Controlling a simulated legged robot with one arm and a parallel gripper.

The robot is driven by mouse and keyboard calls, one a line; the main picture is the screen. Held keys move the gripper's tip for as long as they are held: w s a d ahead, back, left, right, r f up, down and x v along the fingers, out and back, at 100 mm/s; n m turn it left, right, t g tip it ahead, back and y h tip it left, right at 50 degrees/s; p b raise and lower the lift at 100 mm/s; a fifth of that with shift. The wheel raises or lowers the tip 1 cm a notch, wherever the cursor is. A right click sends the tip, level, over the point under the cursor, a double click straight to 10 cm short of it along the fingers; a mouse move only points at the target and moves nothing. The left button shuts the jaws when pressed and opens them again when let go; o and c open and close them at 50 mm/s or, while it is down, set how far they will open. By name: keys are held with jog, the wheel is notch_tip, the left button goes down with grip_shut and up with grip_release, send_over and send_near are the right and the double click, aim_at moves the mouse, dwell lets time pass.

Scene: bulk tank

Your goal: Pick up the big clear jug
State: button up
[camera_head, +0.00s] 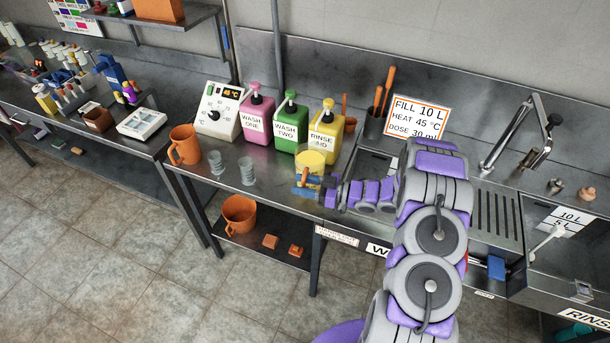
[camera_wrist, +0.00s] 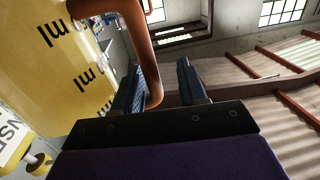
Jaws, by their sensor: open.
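The big clear jug (camera_head: 311,160) stands on the metal bench in front of the yellow bottle. It looks yellow; I cannot tell whether that is its contents or the bottle behind it. In the wrist view the jug's wall (camera_wrist: 75,60), with "ml" marks, fills the left side, and its orange handle (camera_wrist: 143,45) comes down toward my gripper (camera_wrist: 160,85). My gripper is open, one finger on each side of the handle's lower part, which lies closer to the left finger. In the head view my gripper (camera_head: 306,184) is at the jug's front, hiding part of it.
Two small clear cups (camera_head: 247,170) and an orange jug (camera_head: 184,145) stand to the left. Pink (camera_head: 257,118), green (camera_head: 290,125) and yellow (camera_head: 327,132) pump bottles line the back. A sink (camera_head: 376,165) lies right.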

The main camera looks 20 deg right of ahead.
jog(key=shift+w, duration=0.2)
jog(key=shift+w+d, duration=0.1)
jog(key=shift+d, duration=0.65)
jog(key=shift+a, duration=1.1)
jog(key=c, duration=0.5)
jog(key=shift+d, duration=0.15)
jog(key=shift+c, duration=1.3)
jog(key=shift+d, duration=0.7)
grip_shut()
jog(key=shift+a, duration=0.55)
jog(key=shift+d, duration=0.2)
